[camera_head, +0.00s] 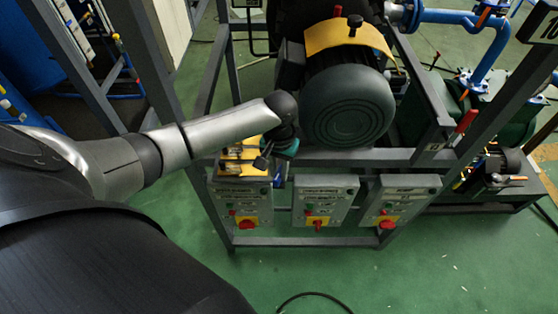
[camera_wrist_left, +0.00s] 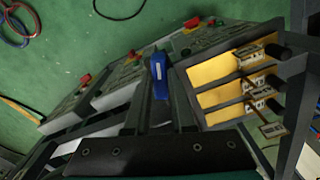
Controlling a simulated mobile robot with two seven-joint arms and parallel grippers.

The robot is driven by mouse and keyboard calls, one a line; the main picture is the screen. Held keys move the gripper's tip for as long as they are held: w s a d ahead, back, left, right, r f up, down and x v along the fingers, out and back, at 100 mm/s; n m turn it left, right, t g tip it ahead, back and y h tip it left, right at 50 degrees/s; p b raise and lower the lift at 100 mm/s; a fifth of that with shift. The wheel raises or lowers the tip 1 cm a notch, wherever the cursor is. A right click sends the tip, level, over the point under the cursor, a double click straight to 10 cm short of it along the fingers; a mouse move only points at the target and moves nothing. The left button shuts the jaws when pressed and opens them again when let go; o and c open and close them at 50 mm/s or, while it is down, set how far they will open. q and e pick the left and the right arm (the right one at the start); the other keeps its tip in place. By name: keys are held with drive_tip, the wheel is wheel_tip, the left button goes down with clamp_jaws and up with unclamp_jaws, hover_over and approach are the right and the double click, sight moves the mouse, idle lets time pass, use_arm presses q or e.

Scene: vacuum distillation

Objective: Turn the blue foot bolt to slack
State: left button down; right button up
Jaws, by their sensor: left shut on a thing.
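The blue foot bolt (camera_wrist_left: 159,75) shows in the left wrist view as an upright blue piece between the dark fingers of my left gripper (camera_wrist_left: 160,97). In the head view, my left gripper (camera_head: 277,161) is at the grey frame's lower rail, just below the large dark motor (camera_head: 347,105). The gripper is shut on the blue foot bolt. A narrow strip of blue (camera_head: 278,178) shows below the gripper there. The bolt's lower end and its seat are hidden. My right gripper is in neither view.
Several grey control boxes (camera_head: 322,190) with red knobs hang below the rail. A yellow-backed panel (camera_wrist_left: 222,82) with several small fittings stands close beside the gripper. Grey frame posts (camera_head: 207,90) rise nearby. Green floor (camera_head: 330,275) is open in front.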

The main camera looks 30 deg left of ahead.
sight(279, 172)
use_arm(q)
drive_tip(key=n, duration=0.5)
drive_tip(key=shift+n, duration=0.3)
drive_tip(key=shift+w+r+n, duration=0.1)
drive_tip(key=shift+n, duration=2.1)
drive_tip(key=shift+a, duration=0.1)
drive_tip(key=c, duration=0.8)
unclamp_jaws()
drive_tip(key=shift+o, duration=0.2)
wheel_tip(279, 172, up, 15)
